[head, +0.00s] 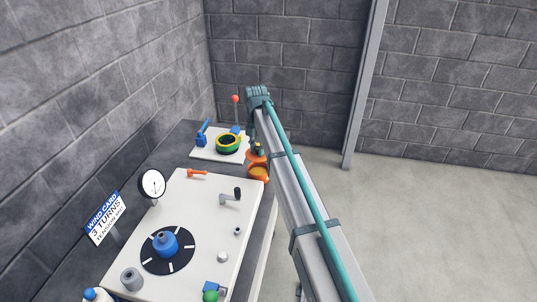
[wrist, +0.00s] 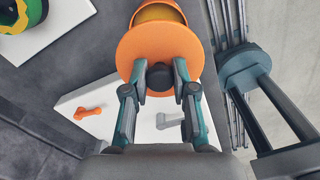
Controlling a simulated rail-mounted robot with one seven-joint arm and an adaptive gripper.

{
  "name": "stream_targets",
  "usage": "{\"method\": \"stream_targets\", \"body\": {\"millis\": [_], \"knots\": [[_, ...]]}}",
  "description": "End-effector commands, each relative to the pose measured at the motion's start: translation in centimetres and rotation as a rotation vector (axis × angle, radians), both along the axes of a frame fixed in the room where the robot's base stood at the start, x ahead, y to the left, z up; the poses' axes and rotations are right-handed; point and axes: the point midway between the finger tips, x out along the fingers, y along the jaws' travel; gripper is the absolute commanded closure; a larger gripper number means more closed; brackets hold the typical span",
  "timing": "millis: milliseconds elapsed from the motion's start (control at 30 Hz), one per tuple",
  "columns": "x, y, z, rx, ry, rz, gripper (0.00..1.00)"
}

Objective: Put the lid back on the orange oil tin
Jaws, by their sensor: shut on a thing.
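My gripper (wrist: 160,88) is shut on the dark knob of the round orange lid (wrist: 158,45), seen in the wrist view. The orange oil tin (wrist: 160,8) shows behind the lid at the top edge, with its yellowish inside partly in view. The lid covers the rest of the tin's opening in this view. In the head view the tin (head: 259,176) stands at the right edge of the bench, with the lid (head: 256,158) and my gripper (head: 258,147) just behind or above it. I cannot tell the exact gap between lid and tin.
A white panel (head: 185,215) carries a blue hub on a black dial, a crank (head: 231,197), a small orange lever (head: 197,173) and knobs. A gauge (head: 151,184) stands at its left. A green and yellow ring (head: 228,144) lies on a white plate behind.

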Motion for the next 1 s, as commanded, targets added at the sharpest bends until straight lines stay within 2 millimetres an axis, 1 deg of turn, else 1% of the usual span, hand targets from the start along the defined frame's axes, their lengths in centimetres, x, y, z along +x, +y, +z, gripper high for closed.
{"method": "stream_targets", "body": {"millis": [33,100,267,467,700,1000], "knots": [[0.5,0.2,0.0,0.000,0.000,0.001,1.00],[0.6,0.2,-0.1,0.000,0.000,0.001,1.00],[0.5,0.1,-0.7,0.000,0.000,0.001,1.00],[0.5,0.1,-2.1,0.000,0.000,0.001,1.00],[0.5,0.1,-4.3,0.000,0.000,0.000,1.00],[0.5,0.1,-6.1,0.000,0.000,0.000,1.00]]}}
